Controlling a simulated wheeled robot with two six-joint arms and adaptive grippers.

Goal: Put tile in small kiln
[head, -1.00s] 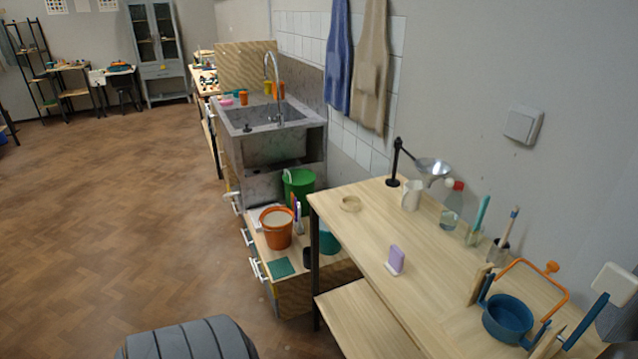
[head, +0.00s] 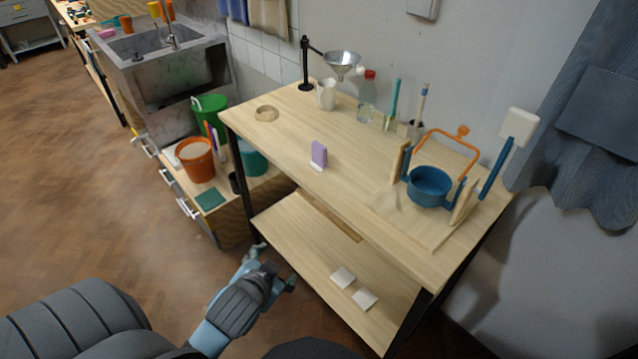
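Two small white square tiles lie flat on the lower shelf of the wooden table, one tile (head: 343,277) beside the other tile (head: 365,299). A dark green square piece (head: 210,199) lies on the low cabinet; I cannot tell whether it is a tile. I see nothing I can name as a small kiln. My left gripper (head: 275,264) is at the front left edge of the lower shelf, left of the white tiles and apart from them. Its fingers are spread and nothing shows between them. My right gripper is not in view.
The wooden tabletop (head: 280,135) above the shelf holds a purple block (head: 319,154), a blue pot (head: 429,186), a funnel (head: 342,62) and a white jug (head: 326,94). An orange bucket (head: 196,160) stands on the low cabinet. Floor at left is clear.

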